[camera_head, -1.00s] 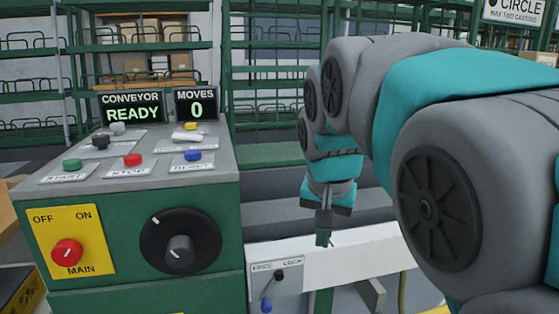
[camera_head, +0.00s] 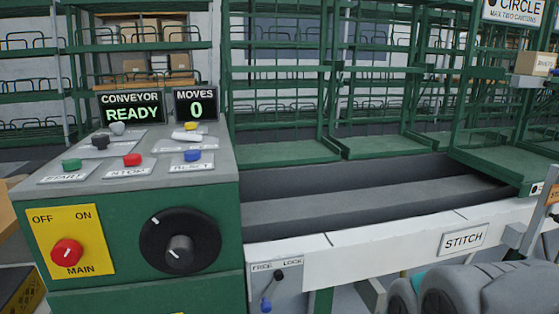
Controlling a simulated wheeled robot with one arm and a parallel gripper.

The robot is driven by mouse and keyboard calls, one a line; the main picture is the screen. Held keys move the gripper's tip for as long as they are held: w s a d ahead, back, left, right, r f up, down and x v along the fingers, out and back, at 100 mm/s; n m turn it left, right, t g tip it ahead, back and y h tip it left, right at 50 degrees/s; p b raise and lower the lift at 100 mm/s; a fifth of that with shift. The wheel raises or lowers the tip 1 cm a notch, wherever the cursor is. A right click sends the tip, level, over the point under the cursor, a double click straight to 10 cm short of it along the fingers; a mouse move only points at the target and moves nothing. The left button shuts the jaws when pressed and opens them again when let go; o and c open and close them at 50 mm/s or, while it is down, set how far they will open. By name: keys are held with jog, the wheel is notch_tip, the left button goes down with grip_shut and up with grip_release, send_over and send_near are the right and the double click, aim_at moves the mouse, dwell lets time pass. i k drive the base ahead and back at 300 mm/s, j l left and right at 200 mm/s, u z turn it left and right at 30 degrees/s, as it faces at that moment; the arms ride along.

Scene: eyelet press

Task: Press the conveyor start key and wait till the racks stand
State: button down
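The conveyor start key is a green button (camera_head: 72,164) labelled START on the sloped top of the green control console (camera_head: 100,215). A red STOP button (camera_head: 132,160) and a blue RESET button (camera_head: 193,155) sit to its right. The display (camera_head: 132,107) reads CONVEYOR READY, and the counter (camera_head: 196,104) reads MOVES 0. Green wire racks (camera_head: 275,110) stand behind the conveyor track (camera_head: 360,197). My gripper is out of view; only part of my arm shows at the bottom right, well away from the start key.
A yellow MAIN switch plate (camera_head: 85,225) and a black dial (camera_head: 180,240) are on the console front. A FREE/LOCK lever (camera_head: 268,290) is beside it. A white rail with a STITCH sign (camera_head: 464,239) runs along the track's front. A carton (camera_head: 536,64) is at far right.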

aim_at(71, 164)
jog(key=u, duration=1.6)
jog(key=i+j+z, duration=0.1)
jog(key=z, duration=0.3)
jog(key=i+j+z, duration=0.1)
jog(key=j+z, duration=0.3)
jog(key=i+j+z, duration=0.1)
jog(key=j, duration=0.55)
jog(key=i+j+z, duration=0.15)
jog(key=j, duration=0.55)
jog(key=i+j+z, duration=0.1)
jog(key=j, duration=0.6)
